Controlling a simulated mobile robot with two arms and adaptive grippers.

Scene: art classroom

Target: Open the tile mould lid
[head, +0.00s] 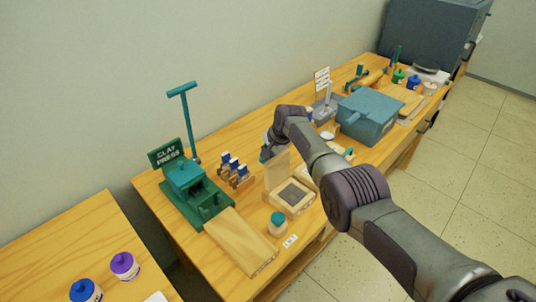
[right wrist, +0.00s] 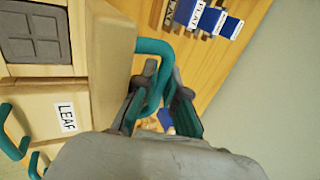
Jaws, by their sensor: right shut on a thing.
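The tile mould (head: 291,208) is a pale wooden box on the long table in the head view. Its dark square recess shows in the right wrist view (right wrist: 35,32). Its lid (head: 277,170) stands raised, roughly upright, at the mould's far-left side; its wooden edge is close in the right wrist view (right wrist: 108,55). My right gripper (right wrist: 162,80) is shut on the teal lid handle (right wrist: 152,45). In the head view my right gripper (head: 266,154) is behind the lid, partly hidden by my wrist. My left gripper is not in view.
The green clay press (head: 183,190) stands left of the mould with a wooden board (head: 240,242) before it. Blue-topped stamps (head: 234,168) stand behind. A teal-lidded jar (head: 277,222) is at the front. A blue box (head: 370,117) is to the right.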

